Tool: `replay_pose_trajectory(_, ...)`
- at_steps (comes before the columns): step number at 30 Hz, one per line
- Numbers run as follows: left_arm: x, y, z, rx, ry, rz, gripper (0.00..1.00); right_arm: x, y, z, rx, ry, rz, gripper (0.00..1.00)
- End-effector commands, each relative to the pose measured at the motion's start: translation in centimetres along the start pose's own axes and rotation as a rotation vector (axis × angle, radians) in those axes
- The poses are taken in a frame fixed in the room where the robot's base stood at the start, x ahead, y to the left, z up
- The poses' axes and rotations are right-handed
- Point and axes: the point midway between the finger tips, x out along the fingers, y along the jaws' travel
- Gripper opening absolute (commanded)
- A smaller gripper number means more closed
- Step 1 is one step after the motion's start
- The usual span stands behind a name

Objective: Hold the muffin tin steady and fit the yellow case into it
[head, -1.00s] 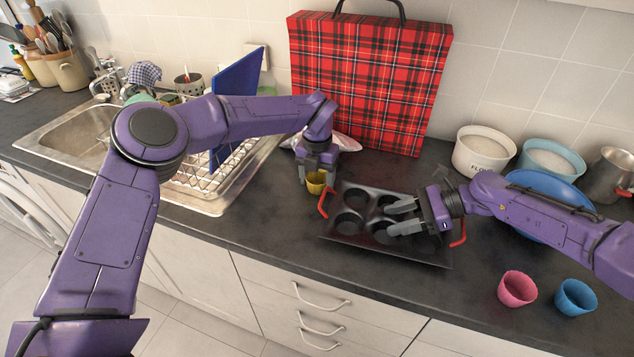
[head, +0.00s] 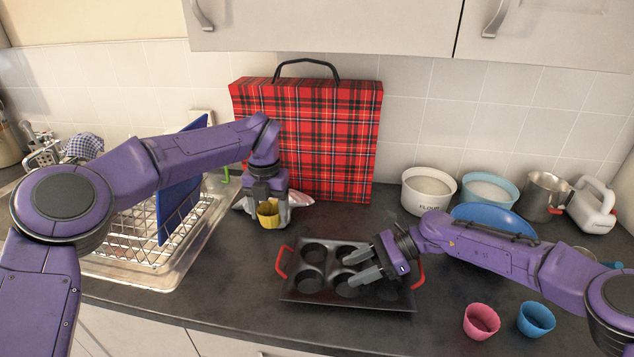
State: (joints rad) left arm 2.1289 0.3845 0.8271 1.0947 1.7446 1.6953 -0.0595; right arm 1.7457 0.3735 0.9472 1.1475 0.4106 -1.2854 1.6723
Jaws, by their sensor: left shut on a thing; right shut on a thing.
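The dark muffin tin (head: 318,297) lies on the counter, with several round cups and red handles at its left and right ends. My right gripper (head: 362,264) reaches over its right half from the right and is shut on the tin; the exact contact is hard to see. The small yellow case (head: 268,217) is in my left gripper (head: 268,207), which is shut on it. The case is upright, behind and left of the tin's left handle, apart from the tin. Whether its base touches the counter is unclear.
A pink case (head: 481,321) and a blue case (head: 536,319) stand at the front right. A red plaid bag (head: 320,135) stands behind the tin. A dish rack (head: 130,240) is at left; a flour bowl (head: 428,190) and blue plate (head: 485,217) are at right.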

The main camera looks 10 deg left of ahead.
Motion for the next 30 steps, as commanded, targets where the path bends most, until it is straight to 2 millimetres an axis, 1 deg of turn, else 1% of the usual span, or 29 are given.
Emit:
replay_pose_trajectory(1, 1.4, 0.0, -0.1, 0.0, 0.005, 0.0, 0.31, 0.6, 0.7, -1.3, 0.004, 0.016, 0.022, 0.32)
replay_pose_trajectory(3, 2.7, 0.0, -0.1, 0.0, 0.004, 0.0, 0.31, 0.6, 0.7, -1.3, 0.004, 0.016, 0.022, 0.32)
replay_pose_trajectory(5, 3.5, 0.0, -0.1, 0.001, 0.003, 0.0, 0.31, 0.6, 0.7, -1.3, 0.004, 0.016, 0.022, 0.32)
replay_pose_trajectory(12, 8.0, 0.0, -0.1, 0.0, 0.003, 0.0, 0.31, 0.6, 0.7, -1.3, 0.004, 0.016, 0.021, 0.32)
replay_pose_trajectory(15, 8.7, -0.1, -0.1, 0.0, 0.001, -0.001, 0.31, 0.6, 0.7, -1.3, 0.004, 0.016, 0.021, 0.32)
replay_pose_trajectory(22, 8.7, -0.1, -0.1, -0.001, 0.0, -0.001, 0.31, 0.6, 0.7, -1.3, 0.005, 0.016, 0.021, 0.32)
replay_pose_trajectory(26, 9.2, 0.0, -0.1, -0.001, 0.001, -0.001, 0.31, 0.6, 0.7, -1.3, 0.004, 0.016, 0.021, 0.32)
replay_pose_trajectory(27, 9.2, 0.0, -0.1, -0.001, 0.001, -0.001, 0.67, 0.6, 0.7, -1.3, 0.004, 0.016, 0.021, 0.32)
replay_pose_trajectory(28, 9.2, 0.0, -0.1, -0.001, 0.0, -0.001, 0.74, 0.6, 0.7, -1.3, 0.004, 0.016, 0.021, 0.32)
replay_pose_trajectory(30, 9.2, 0.0, -0.1, -0.001, 0.0, -0.001, 0.74, 0.6, 0.7, -1.3, 0.004, 0.016, 0.021, 0.32)
